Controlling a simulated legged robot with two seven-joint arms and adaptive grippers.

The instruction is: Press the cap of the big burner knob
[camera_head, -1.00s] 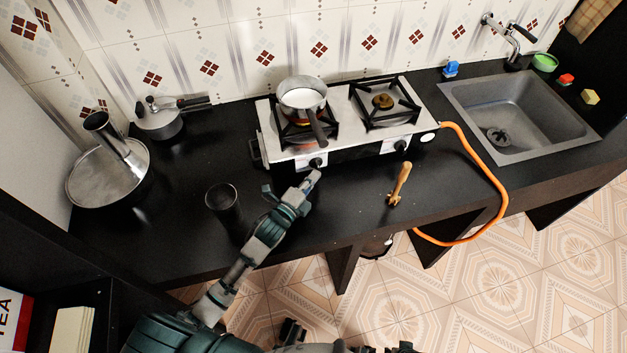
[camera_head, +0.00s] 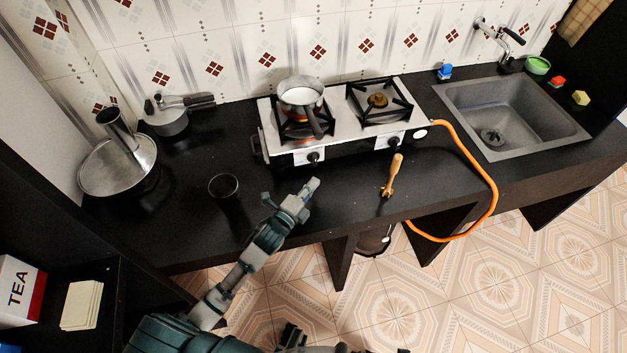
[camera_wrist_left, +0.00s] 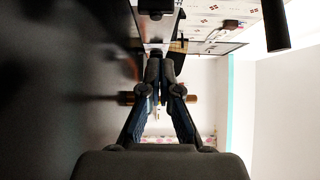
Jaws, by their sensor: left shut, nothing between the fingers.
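The two-burner stove (camera_head: 347,122) stands at the back of the black counter. Its front has a left black knob (camera_head: 313,157) below the burner with the pot, and a right black knob (camera_head: 394,142). Which burner is the big one I cannot tell for sure. My left gripper (camera_head: 314,184) is shut and empty, just in front of and below the left knob, apart from it. In the left wrist view the closed fingers (camera_wrist_left: 161,60) point toward a pale surface, with no knob clear to see. My right gripper is not recognisable in these views.
A pot (camera_head: 301,95) sits on the left burner, which glows orange-red. A dark cup (camera_head: 225,188) stands left of my left arm; a wooden-handled tool (camera_head: 393,175) lies to the right. An orange hose (camera_head: 492,190) curves beside the sink (camera_head: 510,110).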

